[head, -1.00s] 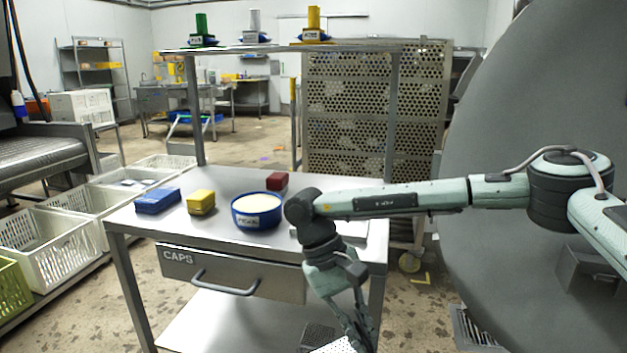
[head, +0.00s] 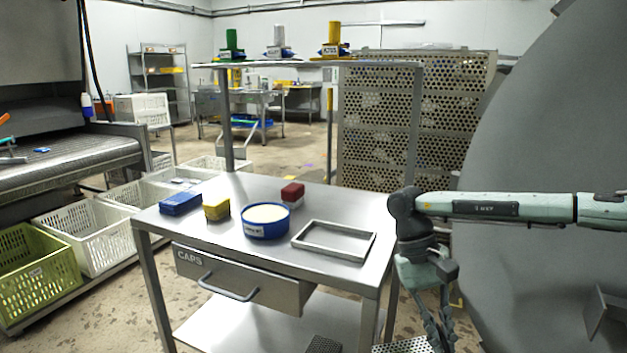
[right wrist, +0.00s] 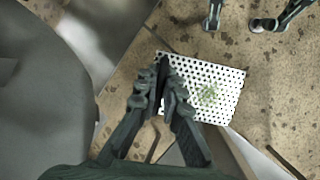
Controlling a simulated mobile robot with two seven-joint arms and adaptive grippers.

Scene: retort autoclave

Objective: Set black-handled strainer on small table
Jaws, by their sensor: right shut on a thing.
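My right gripper (right wrist: 165,85) is shut on the black handle of a strainer, with the fingers hiding most of the handle. The strainer's pale perforated square plate (right wrist: 208,88) carries a small greenish patch. In the head view the plate (head: 405,346) is cut off by the bottom edge, below my right gripper (head: 440,338) and beside the table's front right leg. The small steel table (head: 335,270) has a drawer marked CAPS. An empty rectangular metal frame (head: 300,243) lies on its right side. My left gripper is not in view.
On the table stand a blue block (head: 180,204), a yellow block (head: 216,208), a blue tub (head: 266,221) with pale contents and a red block (head: 292,194). A raised shelf crosses the back. A large grey round vessel (head: 540,180) stands close on the right.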

